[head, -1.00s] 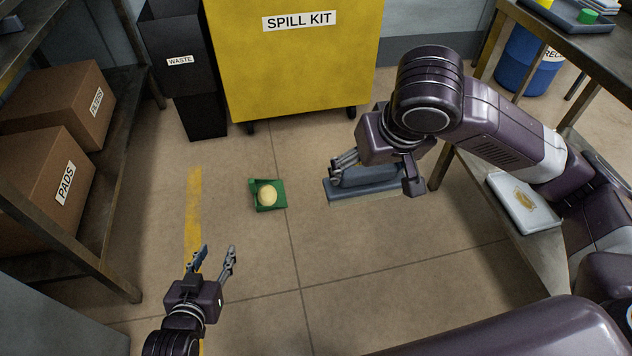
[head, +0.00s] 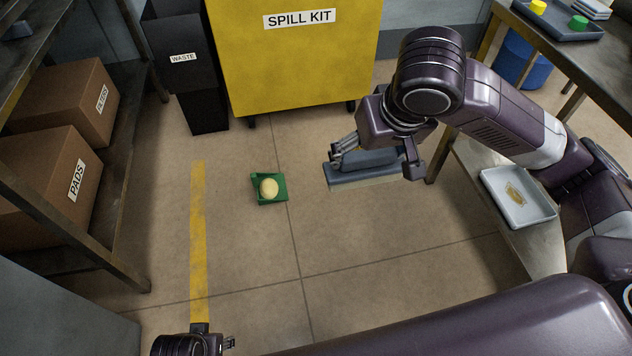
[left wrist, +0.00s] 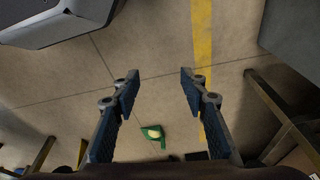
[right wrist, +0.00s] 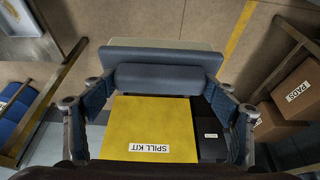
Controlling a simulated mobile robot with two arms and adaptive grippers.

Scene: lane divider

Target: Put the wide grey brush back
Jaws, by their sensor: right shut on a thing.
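The wide grey brush (head: 362,172) has a blue-grey block, a raised grip and pale bristles along its lower edge. My right gripper (head: 376,158) is shut on its grip and holds it level above the floor, right of the green dustpan. In the right wrist view the brush (right wrist: 160,56) spans between the fingers of the right gripper (right wrist: 155,88). My left gripper (head: 215,342) is at the bottom edge of the head view, mostly cut off. In the left wrist view the left gripper (left wrist: 160,82) is open and empty.
A green dustpan-like piece (head: 268,199) with a pale yellow ball (head: 268,188) lies on the floor. The yellow spill kit cabinet (head: 290,70) and black waste bin (head: 188,90) stand behind. A shelf with boxes (head: 50,180) is left; a bench holding a tray (head: 518,212) is right.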

